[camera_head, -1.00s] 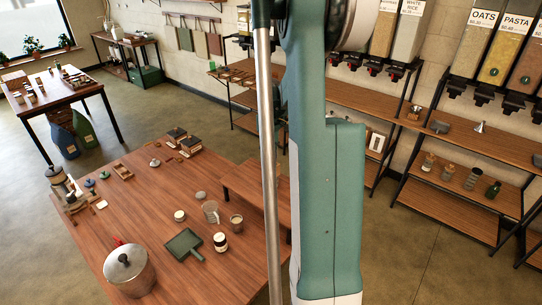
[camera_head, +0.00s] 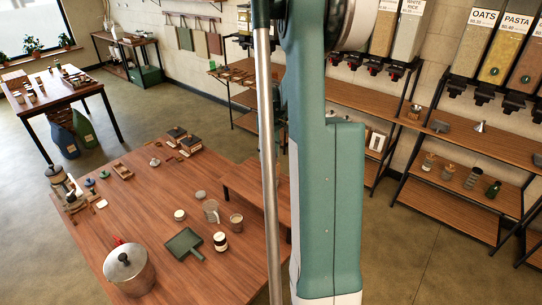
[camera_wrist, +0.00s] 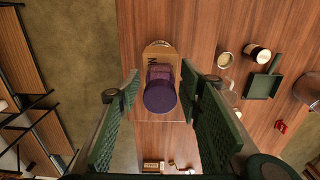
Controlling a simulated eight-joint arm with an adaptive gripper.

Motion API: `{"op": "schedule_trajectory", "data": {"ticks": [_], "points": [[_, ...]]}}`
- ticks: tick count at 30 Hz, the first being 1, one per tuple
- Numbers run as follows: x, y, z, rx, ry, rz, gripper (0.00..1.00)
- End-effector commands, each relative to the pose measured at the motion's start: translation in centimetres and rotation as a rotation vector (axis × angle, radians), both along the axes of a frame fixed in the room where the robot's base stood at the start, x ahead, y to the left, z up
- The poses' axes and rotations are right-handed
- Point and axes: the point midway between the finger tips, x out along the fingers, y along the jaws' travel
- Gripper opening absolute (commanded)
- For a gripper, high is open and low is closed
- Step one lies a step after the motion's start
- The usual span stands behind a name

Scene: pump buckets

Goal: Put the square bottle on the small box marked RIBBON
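A dark purple bottle (camera_wrist: 159,96) with a round top and a squarer maroon body is between my gripper's fingers in the wrist view. My gripper (camera_wrist: 160,84) is open, with its green pads on either side of the bottle and gaps visible on both sides. A brown, cardboard-coloured small box (camera_wrist: 157,57) is directly under or behind the bottle. Only an M-like part of its lettering shows, so I cannot read RIBBON. I cannot tell whether the bottle touches the box. In the head view my own arm hides the gripper, bottle and this box.
The box is over a raised wooden bench (camera_head: 243,184) on the large table (camera_head: 145,215). A dustpan (camera_head: 184,243), a jar (camera_head: 220,241), cups and a pot (camera_head: 129,270) stand left of the bench. Dark-topped boxes (camera_head: 190,144) sit at the back. Shelves (camera_head: 467,180) stand right.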

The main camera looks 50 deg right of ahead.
Motion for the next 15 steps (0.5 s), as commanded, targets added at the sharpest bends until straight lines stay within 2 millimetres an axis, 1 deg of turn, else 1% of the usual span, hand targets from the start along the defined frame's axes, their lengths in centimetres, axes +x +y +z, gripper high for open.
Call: {"op": "schedule_trajectory", "data": {"ticks": [5,8,11,15], "points": [[0.0,0.0,0.5,0.0,0.0,0.0,0.36],[0.0,0.0,1.3,0.0,0.0,0.0,0.36],[0.0,0.0,2.4,0.0,0.0,0.0,0.36],[0.0,0.0,4.5,0.0,0.0,0.0,0.36]]}}
